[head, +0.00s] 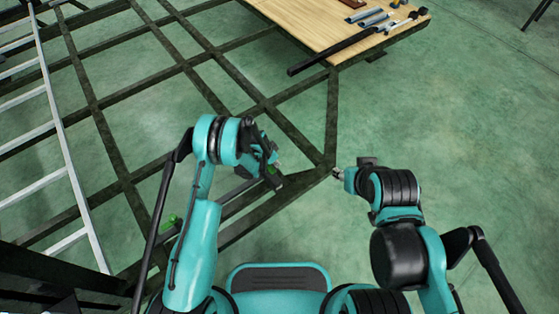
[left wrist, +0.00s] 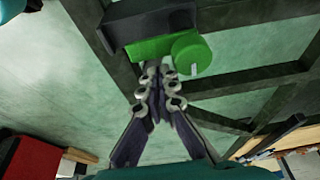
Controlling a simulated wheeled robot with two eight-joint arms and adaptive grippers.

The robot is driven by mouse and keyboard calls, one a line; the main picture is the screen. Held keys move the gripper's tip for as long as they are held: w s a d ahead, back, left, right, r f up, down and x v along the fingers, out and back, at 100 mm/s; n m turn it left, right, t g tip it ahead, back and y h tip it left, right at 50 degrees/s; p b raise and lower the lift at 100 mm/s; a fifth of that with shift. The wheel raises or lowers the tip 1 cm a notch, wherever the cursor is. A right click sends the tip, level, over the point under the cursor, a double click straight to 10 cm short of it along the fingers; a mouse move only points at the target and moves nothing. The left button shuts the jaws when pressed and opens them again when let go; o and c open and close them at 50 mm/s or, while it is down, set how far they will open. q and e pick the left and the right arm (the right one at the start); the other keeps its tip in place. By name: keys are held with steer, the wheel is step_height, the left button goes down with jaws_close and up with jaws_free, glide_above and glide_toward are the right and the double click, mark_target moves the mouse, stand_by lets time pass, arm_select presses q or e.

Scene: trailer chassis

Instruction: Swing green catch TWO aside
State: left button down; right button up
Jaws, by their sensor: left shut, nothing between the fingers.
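A green catch (left wrist: 160,48) with a round green end, bearing a small white mark I cannot read, fills the top of the left wrist view. It sits against a black block (left wrist: 150,24) on the dark frame. My left gripper (left wrist: 160,72) is shut and empty, its fingertips close below the catch; I cannot tell if they touch. In the head view my left gripper (head: 275,160) is near the frame's front corner, by a bit of green (head: 271,169). Another green piece (head: 170,222) shows farther left on the frame. My right gripper (head: 338,173) is just right of the corner, its fingers too small to judge.
The dark chassis frame (head: 195,75) spans the left and middle with open gaps over the green floor. A pale ladder (head: 62,150) lies at the left. A wooden board (head: 310,25) with tools and a black bar (head: 330,52) is at the back right. Floor at right is clear.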

arm_select(q)
steer(key=shift+s+a, duration=0.3)
steer(key=shift+a, duration=0.05)
arm_select(e)
steer(key=shift+f, duration=0.2)
